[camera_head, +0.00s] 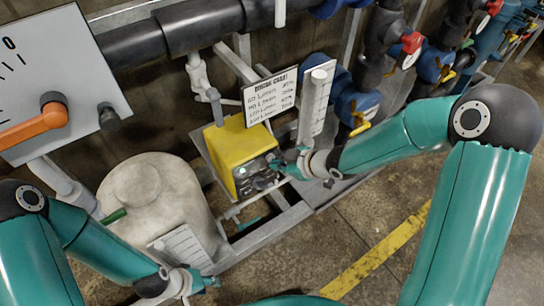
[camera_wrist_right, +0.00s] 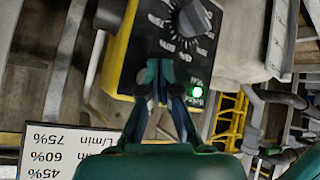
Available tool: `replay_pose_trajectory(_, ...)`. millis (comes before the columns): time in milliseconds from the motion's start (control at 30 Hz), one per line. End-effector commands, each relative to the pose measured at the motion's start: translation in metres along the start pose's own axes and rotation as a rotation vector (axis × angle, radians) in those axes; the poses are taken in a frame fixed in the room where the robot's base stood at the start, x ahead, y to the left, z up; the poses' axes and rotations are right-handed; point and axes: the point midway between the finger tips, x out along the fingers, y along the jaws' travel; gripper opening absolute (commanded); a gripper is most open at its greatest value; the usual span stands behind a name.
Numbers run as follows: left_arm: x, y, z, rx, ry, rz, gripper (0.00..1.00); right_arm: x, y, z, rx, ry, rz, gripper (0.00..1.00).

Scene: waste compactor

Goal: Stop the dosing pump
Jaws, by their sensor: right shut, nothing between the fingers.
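The dosing pump (camera_head: 238,143) is a yellow box with a dark front panel, standing beside the pale tank. In the right wrist view its black panel (camera_wrist_right: 178,45) carries a grey dial (camera_wrist_right: 194,18) with printed marks and a green lit button (camera_wrist_right: 197,91). My right gripper (camera_head: 279,163) is at the pump's front face; in the wrist view its closed, empty fingertips (camera_wrist_right: 160,72) are in front of the panel, left of the green button. I cannot tell whether they touch. My left gripper (camera_head: 207,282) is low, in front of the tank, far from the pump; its jaw state is unclear.
A dosing chart (camera_head: 270,96) stands behind the pump, also visible in the wrist view (camera_wrist_right: 62,150). A clear gauge tube (camera_head: 316,98) is right of it. The pale tank (camera_head: 150,195) is left. Pipes and valves line the back. Floor with a yellow stripe (camera_head: 375,255) is open at right.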

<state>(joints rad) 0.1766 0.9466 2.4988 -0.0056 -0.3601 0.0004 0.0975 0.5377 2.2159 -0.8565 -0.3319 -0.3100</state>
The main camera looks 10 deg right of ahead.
Motion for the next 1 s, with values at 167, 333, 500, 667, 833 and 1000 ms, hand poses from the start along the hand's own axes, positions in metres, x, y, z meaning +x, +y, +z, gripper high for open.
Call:
replay_pose_trajectory(167,0.0,0.0,0.0,0.0,0.0,0.0,0.4,-0.0001,0.0001,0.0,0.0,0.0,0.0,0.0)
replay_pose_trajectory(333,0.0,0.0,0.0,0.0,0.0,0.0,0.4,-0.0002,0.0001,0.0001,0.0,0.0,0.0,0.0)
replay_pose_trajectory(500,-0.0008,0.0003,0.0,0.0,0.0,0.0,0.4,0.0001,0.0008,-0.0008,0.0,0.0,0.001,0.0)
replay_pose_trajectory(667,-0.0037,0.0013,0.0,0.0,0.0,0.0,0.4,0.0024,0.0039,-0.0046,0.0,0.001,0.002,0.0)
replay_pose_trajectory(833,-0.0043,0.0016,0.0,0.0,0.0,0.0,0.4,0.0046,0.0051,-0.006,-0.001,0.002,0.002,0.0)
replay_pose_trajectory(1000,-0.0041,0.0015,0.0,0.0,0.0,0.0,0.4,0.0045,0.0054,-0.0064,-0.001,0.004,0.003,0.0)
